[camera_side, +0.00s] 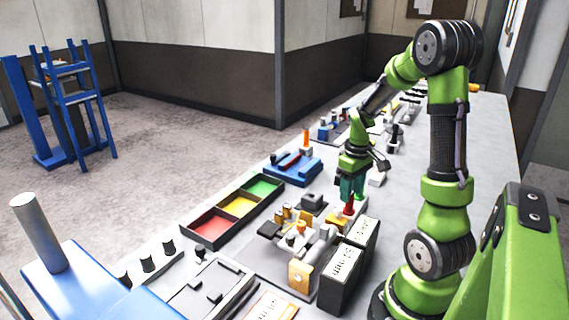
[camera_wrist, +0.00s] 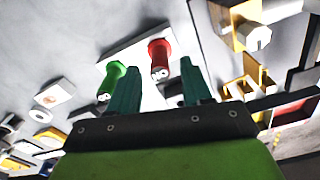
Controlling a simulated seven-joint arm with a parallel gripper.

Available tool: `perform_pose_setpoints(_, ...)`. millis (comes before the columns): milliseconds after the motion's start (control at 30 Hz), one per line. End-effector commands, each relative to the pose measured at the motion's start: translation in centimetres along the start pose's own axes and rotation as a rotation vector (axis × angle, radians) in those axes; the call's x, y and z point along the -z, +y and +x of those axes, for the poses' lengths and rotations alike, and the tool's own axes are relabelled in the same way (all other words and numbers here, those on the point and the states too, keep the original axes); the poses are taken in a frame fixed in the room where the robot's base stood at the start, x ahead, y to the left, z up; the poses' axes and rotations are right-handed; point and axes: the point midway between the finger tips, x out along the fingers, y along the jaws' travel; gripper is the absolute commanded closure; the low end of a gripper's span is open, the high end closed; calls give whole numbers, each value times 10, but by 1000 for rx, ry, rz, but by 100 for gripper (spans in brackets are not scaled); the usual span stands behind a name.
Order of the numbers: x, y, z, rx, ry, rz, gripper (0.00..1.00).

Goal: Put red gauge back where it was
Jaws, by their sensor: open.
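The red gauge (camera_side: 349,206) is a small red cylinder with a pale end. In the wrist view, the red gauge (camera_wrist: 159,58) is at a white plate (camera_wrist: 135,42), beside a similar green gauge (camera_wrist: 112,80). My gripper (camera_side: 352,188) has teal fingers and is just above the red gauge in the side view. In the wrist view my gripper (camera_wrist: 158,68) is open, and the red gauge shows in the gap between the fingertips. I cannot tell whether the fingers touch it. The lower part of the gauge's seat is hidden in the side view.
Two black boxes with white labels (camera_side: 341,278) stand close in front of my gripper. A fixture with orange and grey parts (camera_side: 300,240) is to its left. A tray with red, yellow and green compartments (camera_side: 236,207) and a blue fixture (camera_side: 292,168) lie further left.

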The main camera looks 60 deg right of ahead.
Motion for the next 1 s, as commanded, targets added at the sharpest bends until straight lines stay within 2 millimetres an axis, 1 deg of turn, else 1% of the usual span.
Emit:
perform_pose_setpoints(33,2,0,-13,-4,7,-2,51)
perform_pose_setpoints(200,1,0,-49,-3,5,-1,51)
perform_pose_setpoints(300,1,0,-65,-3,4,-2,51)
perform_pose_setpoints(467,1,-1,-80,-2,4,-2,51)
perform_pose_setpoints(533,3,-10,-87,-1,23,-4,51)
perform_pose_setpoints(567,4,-18,-90,0,40,-3,51)
perform_pose_setpoints(667,8,-60,-107,14,133,-1,51)
perform_pose_setpoints(700,8,-83,-115,28,182,3,51)
perform_pose_setpoints(767,4,-119,-126,61,259,11,51)
perform_pose_setpoints(800,-1,-142,-133,88,307,17,51)
perform_pose_setpoints(900,-20,-191,-146,172,407,37,51)
perform_pose_setpoints(1000,-40,-225,-153,255,474,58,51)
